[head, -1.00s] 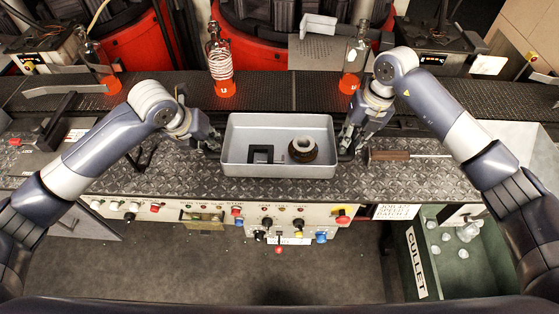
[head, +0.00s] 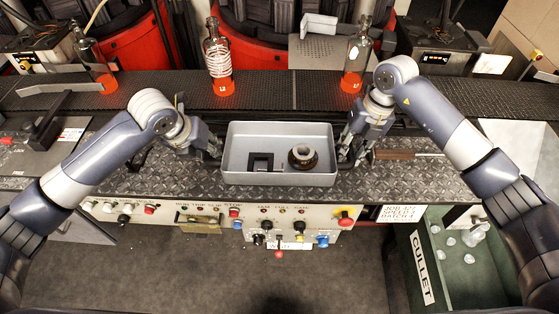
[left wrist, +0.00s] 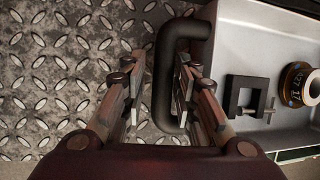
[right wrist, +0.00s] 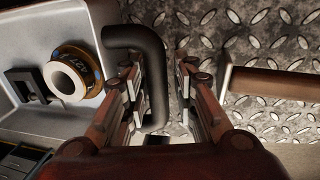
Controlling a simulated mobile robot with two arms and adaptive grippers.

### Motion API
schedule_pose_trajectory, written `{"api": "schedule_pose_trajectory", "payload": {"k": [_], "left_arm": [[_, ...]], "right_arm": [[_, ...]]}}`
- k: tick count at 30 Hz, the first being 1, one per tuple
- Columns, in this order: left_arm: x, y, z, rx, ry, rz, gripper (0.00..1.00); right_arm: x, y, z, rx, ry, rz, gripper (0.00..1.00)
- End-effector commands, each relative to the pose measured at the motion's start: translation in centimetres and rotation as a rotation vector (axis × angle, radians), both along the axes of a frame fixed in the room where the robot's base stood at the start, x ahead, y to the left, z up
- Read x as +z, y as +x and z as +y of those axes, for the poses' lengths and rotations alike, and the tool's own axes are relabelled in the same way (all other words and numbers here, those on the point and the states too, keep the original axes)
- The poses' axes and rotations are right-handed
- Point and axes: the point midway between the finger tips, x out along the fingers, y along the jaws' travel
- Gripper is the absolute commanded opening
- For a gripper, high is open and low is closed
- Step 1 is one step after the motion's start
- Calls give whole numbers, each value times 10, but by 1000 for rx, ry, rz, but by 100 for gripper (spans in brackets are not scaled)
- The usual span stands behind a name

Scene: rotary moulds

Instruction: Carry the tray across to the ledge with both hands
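The grey tray (head: 232,168) stands on the diamond-plate surface in front of me, with a dark handle at each end. It holds a black clamp (head: 261,162) and a ring-shaped roll (head: 302,159). My left gripper (left wrist: 158,85) is at the left handle (left wrist: 166,75); its fingers stand on both sides of the bar, with a gap on the outer side. My right gripper (right wrist: 158,88) is likewise around the right handle (right wrist: 152,75), with a gap on its outer side. Both look open. I cannot make out which surface is the ledge.
A wooden-handled tool (head: 398,154) lies right of the tray. Behind is a dark conveyor (head: 270,92) with several orange-based bottles, such as one (head: 218,65) behind the tray. A control panel (head: 215,216) is below the front edge. A green cullet bin (head: 462,272) is at lower right.

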Motion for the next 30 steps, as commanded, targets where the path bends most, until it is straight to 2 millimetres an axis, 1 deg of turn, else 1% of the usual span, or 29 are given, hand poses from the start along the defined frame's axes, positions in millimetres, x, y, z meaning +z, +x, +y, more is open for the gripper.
{"api": "schedule_pose_trajectory", "payload": {"k": [9, 13, 17, 24, 27, 30], "left_arm": [[1, -1, -2, -3, -4, 0, 35], [10, -3, -1, -4, -6, -3, 35], [31, -11, 4, -4, -4, -7, 35], [77, -31, 14, -3, -3, -6, 35], [92, -38, 17, -2, -1, -4, 35], [102, -42, 19, -2, -2, -2, 35]], "right_arm": [[1, 0, 2, 3, 3, -1, 35], [1, 0, 2, 3, 4, -1, 35], [1, 0, 2, 3, 4, -1, 35], [1, 0, 3, 4, 5, -1, 35], [1, 0, 3, 4, 5, -1, 35], [1, 0, 3, 4, 5, -1, 35]]}}
